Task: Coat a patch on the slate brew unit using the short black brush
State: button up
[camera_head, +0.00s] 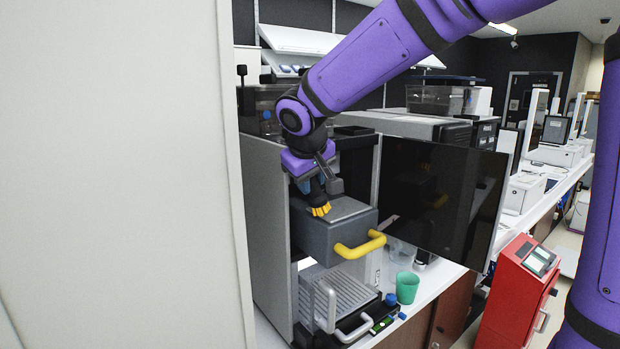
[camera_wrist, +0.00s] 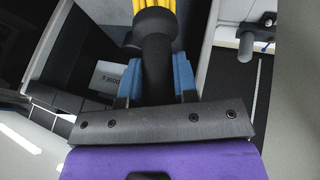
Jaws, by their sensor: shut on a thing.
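The slate brew unit (camera_head: 330,240) is a dark grey box with a yellow handle (camera_head: 360,246) on its front, set inside an open machine. My gripper (camera_head: 315,188) points down over its top from the upper left. It is shut on the short black brush, whose black handle also shows between the blue fingers in the wrist view (camera_wrist: 157,62). The yellow bristles (camera_head: 320,210) are at the unit's top face, beside a lighter grey area (camera_head: 346,208). I cannot tell whether they touch it. In the wrist view the bristles (camera_wrist: 154,8) show at the top edge.
A dark glossy door panel (camera_head: 440,195) stands open right of the unit. A drip tray (camera_head: 340,290) lies below. A green cup (camera_head: 407,288) stands on the counter. A red cabinet (camera_head: 515,300) is at lower right. A pale wall panel (camera_head: 110,180) fills the left.

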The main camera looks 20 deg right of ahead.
aim_at(324, 193)
jog(key=shift+f, duration=0.4)
jog(key=shift+d, duration=0.15)
jog(key=shift+w+d, duration=0.25)
jog(key=shift+d, duration=0.55)
jog(key=shift+w+d, duration=0.2)
jog(key=shift+d, duration=0.6)
jog(key=shift+w+d, duration=0.25)
jog(key=shift+d, duration=0.55)
grip_shut()
jog(key=shift+w+d+r, duration=0.1)
jog(key=shift+w+d, duration=0.25)
jog(key=shift+d, duration=0.7)
jog(key=shift+w+d+r, duration=0.1)
jog(key=shift+w+d, duration=0.3)
jog(key=shift+d, duration=0.65)
jog(key=shift+w+d, duration=0.35)
jog(key=shift+d, duration=0.7)
jog(key=shift+a, duration=0.1)
jog(key=shift+s+a+f, duration=0.1)
jog(key=shift+s+a, duration=0.35)
jog(key=shift+a, duration=0.85)
jog(key=shift+s+a+r, duration=0.1)
jog(key=shift+s+a, duration=0.3)
jog(key=shift+a, duration=0.85)
jog(key=shift+s+a+f, duration=0.1)
jog(key=shift+s+a, duration=0.35)
jog(key=shift+a, duration=0.85)
